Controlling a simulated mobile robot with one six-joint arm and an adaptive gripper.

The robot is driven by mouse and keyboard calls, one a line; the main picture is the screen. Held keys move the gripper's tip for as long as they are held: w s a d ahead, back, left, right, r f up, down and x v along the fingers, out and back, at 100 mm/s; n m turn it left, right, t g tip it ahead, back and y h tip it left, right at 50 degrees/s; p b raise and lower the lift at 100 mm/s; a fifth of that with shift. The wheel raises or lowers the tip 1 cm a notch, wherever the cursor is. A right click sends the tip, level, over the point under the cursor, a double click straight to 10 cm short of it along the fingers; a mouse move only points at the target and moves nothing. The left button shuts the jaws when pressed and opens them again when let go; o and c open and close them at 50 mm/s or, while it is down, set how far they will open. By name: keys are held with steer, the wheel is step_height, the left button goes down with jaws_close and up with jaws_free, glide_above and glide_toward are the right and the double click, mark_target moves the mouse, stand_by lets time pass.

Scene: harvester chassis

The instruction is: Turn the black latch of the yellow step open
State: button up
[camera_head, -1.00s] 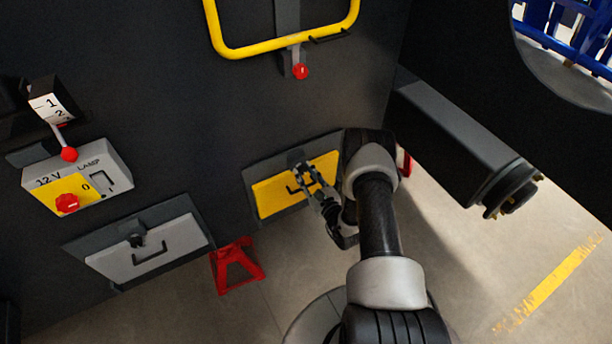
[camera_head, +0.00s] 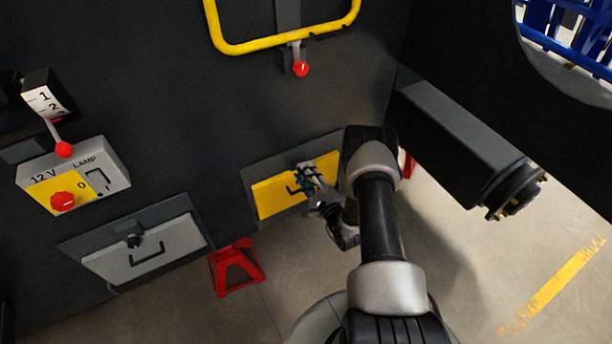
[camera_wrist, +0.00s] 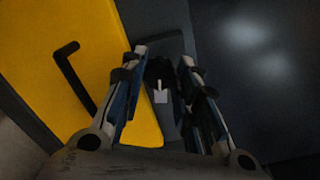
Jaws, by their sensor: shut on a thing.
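The yellow step (camera_head: 275,197) is a yellow panel in a dark frame, low on the dark chassis wall; it also fills the left of the wrist view (camera_wrist: 75,50). Its black latch (camera_wrist: 158,70) sits at the panel's edge, with a pale pointer-like part below it. My gripper (camera_head: 306,174) is at the latch and mostly hides it in the head view. In the wrist view the two fingers of my gripper (camera_wrist: 163,60) stand on either side of the latch and are shut on it. The panel looks flush with its frame.
The black handle (camera_wrist: 72,72) of the step is close to my left finger. A grey step (camera_head: 150,255) with its own latch and handle is at left. A red stand (camera_head: 237,267) is between the steps. A dark beam with a hub (camera_head: 510,192) juts out at right.

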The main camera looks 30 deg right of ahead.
steer(key=shift+n, duration=1.1)
steer(key=o, duration=1.1)
steer(key=shift+c, duration=0.2)
steer(key=s, duration=1.2)
steer(key=shift+d, duration=0.2)
